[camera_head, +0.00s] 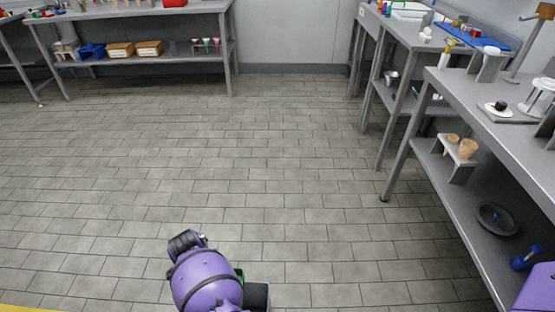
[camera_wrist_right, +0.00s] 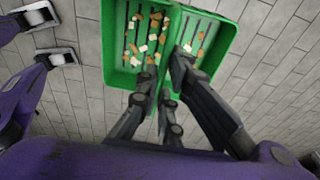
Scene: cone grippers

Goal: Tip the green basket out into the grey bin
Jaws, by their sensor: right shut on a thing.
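The green basket (camera_wrist_right: 119,75) shows in the right wrist view, with a divider down its middle and small orange and white pieces on both sides. My right gripper (camera_wrist_right: 163,72) is shut on the divider, one finger to each side. The basket is over the tiled floor; only a green sliver of it (camera_head: 240,273) shows in the head view, behind a purple arm link of mine. My left gripper (camera_wrist_right: 49,36) is at the left edge of the right wrist view, its pads apart and empty, clear of the basket. I cannot make out a grey bin in either view.
A grey workbench (camera_head: 500,135) with a lower shelf runs along the right, holding stands and small items. Another bench (camera_head: 150,10) stands at the back left, with boxes on its shelf. The tiled floor (camera_head: 230,160) between them is clear. Something yellow (camera_head: 22,308) shows at bottom left.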

